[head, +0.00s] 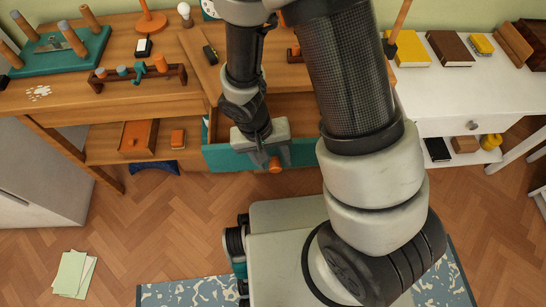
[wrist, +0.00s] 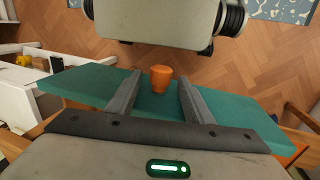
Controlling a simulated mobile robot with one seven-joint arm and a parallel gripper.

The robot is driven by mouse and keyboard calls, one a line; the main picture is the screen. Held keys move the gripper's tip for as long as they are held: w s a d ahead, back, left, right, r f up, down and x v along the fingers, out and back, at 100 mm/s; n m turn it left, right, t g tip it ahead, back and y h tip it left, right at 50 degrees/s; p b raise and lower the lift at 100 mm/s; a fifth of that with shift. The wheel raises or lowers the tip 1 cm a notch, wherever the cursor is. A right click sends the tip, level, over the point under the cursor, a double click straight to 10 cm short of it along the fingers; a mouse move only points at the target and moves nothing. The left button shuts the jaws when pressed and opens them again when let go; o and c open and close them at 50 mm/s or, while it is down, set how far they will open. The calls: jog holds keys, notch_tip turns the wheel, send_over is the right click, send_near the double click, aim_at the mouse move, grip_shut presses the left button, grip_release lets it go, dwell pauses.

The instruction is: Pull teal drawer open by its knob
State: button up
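The teal drawer (head: 225,158) stands pulled out from the wooden desk, and part of its wooden inside shows behind its front. Its front also spans the wrist view (wrist: 85,88). The orange knob (head: 275,166) sticks out from that front; in the wrist view the knob (wrist: 161,76) lies between the fingertips, with a gap on each side. My gripper (head: 264,155) is at the drawer front, pointing down. Its two fingers (wrist: 160,90) are apart and hold nothing. My arm hides the drawer's right part in the head view.
The wooden desk (head: 60,105) carries a peg rack (head: 135,75) and small items. A white table (head: 450,105) with books stands at right. A white cabinet (head: 35,170) is at left. Floor (head: 150,215) in front is mostly clear, with papers (head: 73,274) and a patterned rug (head: 190,293).

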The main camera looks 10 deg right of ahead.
jog(key=p+v, duration=0.5)
jog(key=v, duration=1.2)
jog(key=shift+r+p, duration=0.2)
jog(key=shift+p, duration=0.15)
